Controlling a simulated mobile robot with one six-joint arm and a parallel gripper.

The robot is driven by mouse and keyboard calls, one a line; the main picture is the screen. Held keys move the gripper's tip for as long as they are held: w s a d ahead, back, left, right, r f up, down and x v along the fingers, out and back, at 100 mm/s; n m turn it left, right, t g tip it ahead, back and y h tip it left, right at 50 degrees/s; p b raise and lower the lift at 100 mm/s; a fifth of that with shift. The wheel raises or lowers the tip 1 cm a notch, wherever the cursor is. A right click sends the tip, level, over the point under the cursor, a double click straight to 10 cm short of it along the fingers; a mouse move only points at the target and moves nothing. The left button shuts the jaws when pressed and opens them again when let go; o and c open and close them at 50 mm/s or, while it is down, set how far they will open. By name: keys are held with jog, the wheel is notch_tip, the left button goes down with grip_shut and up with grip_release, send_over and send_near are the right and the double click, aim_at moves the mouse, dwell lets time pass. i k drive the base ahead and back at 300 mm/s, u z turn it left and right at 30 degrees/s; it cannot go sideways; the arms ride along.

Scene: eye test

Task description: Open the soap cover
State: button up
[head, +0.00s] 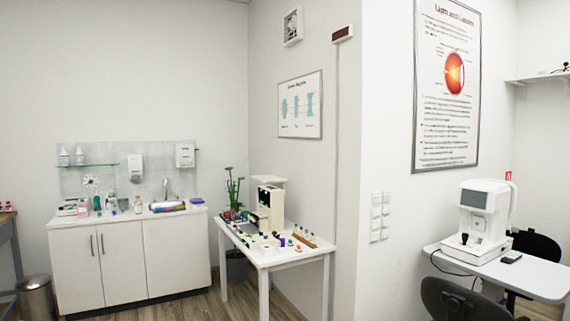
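A white wall dispenser (136,165), perhaps the soap dispenser, hangs on the grey tiled panel above the counter, left of the tap. A second white wall box (184,155) hangs to its right, higher up. Both are small and far off. I cannot tell which has the soap cover, or whether any cover is open or shut. My gripper is not in view.
A white cabinet (122,265) carries several bottles below the dispensers. A cluttered white table (290,258) stands to its right, with a dark bin (236,266) behind. A metal bin (36,298) stands at left. An eye-test machine (485,215) and dark chairs are at right.

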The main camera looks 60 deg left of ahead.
aim_at(134, 160)
jog(key=u, duration=2.75)
jog(key=k, duration=0.9)
jog(key=i, duration=2.3)
